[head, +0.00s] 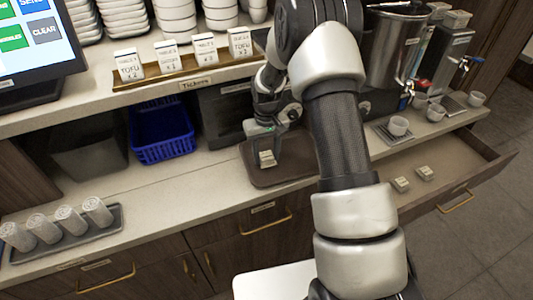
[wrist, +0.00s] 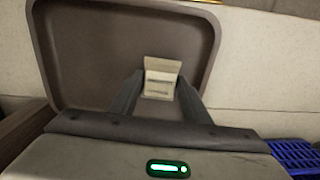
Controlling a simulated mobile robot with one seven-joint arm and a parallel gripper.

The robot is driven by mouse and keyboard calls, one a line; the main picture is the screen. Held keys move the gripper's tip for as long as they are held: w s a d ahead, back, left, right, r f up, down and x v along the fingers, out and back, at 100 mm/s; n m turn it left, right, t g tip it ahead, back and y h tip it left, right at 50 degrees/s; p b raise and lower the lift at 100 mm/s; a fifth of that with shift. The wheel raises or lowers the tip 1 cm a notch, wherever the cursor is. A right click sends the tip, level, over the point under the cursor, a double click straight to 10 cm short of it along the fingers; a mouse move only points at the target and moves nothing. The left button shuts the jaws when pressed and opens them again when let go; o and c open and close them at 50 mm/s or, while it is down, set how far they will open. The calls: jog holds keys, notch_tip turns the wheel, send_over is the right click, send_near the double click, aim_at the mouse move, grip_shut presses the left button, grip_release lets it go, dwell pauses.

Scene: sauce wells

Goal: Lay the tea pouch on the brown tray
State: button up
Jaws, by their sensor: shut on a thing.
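The tea pouch (head: 267,159), a small pale packet, is between the fingers of my gripper (head: 266,149). In the wrist view the pouch (wrist: 162,66) sits between the two dark fingertips of my gripper (wrist: 160,84), which are shut on it. The brown tray (head: 290,177) lies on the counter directly below. Its raised rim also shows in the wrist view (wrist: 212,42), with the pouch over the tray's inside. I cannot tell whether the pouch touches the tray's surface.
An open drawer (head: 462,187) at the right holds two similar packets (head: 401,184). A blue basket (head: 161,131) stands left of the tray. A shelf with ticket holders (head: 205,49) overhangs behind. Cups (head: 398,126) and dispensers (head: 391,47) stand right.

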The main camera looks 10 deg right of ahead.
jog(key=o, duration=1)
jog(key=shift+f, duration=0.1)
jog(key=shift+o, duration=0.2)
